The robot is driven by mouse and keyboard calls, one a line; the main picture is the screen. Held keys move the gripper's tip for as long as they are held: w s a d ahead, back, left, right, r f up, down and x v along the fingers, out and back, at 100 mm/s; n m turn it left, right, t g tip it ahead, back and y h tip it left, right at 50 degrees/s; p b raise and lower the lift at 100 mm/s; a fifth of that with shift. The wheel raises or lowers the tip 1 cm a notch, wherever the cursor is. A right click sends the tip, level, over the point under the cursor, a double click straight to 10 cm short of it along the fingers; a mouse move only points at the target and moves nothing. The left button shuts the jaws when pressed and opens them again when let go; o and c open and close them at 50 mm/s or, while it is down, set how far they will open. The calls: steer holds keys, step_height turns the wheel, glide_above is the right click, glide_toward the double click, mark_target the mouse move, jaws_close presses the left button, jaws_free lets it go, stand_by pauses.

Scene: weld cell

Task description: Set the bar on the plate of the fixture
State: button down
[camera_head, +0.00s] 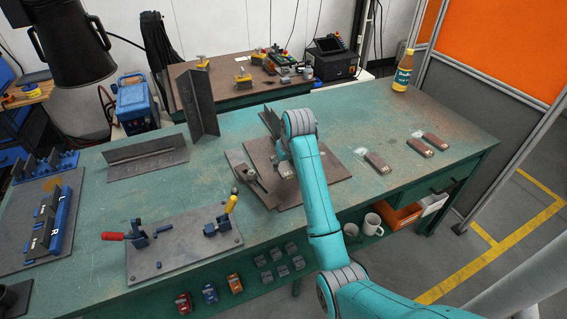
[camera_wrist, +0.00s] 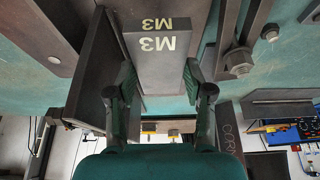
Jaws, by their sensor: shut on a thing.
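My gripper (camera_wrist: 160,78) is shut on a dark grey bar marked M3 (camera_wrist: 158,45), with one finger on each side of it. In the head view my arm reaches over the fixture's brownish plate (camera_head: 328,166), and my wrist hides most of the gripper and the bar. A clamp with a bolt (camera_head: 256,182) lies along the plate's left side; a bolt and nut also show at the right in the wrist view (camera_wrist: 238,62). A dark upright piece (camera_head: 270,121) stands at the plate's back. I cannot tell whether the bar touches the plate.
Three brown bars (camera_head: 377,163) lie to the right on the green table (camera_head: 340,110). A bottle (camera_head: 403,72) stands at the back right corner. A tall angle piece (camera_head: 197,100) stands behind left. A toggle-clamp board (camera_head: 180,262) lies at the front left.

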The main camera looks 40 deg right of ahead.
mark_target(284, 183)
steer(key=shift+f, duration=2.95)
steer(key=shift+f, duration=0.3)
steer(key=shift+c, duration=1.8)
jaws_free()
steer(key=shift+s+f, duration=0.1)
steer(key=v, duration=1.2)
steer(key=shift+s, duration=0.15)
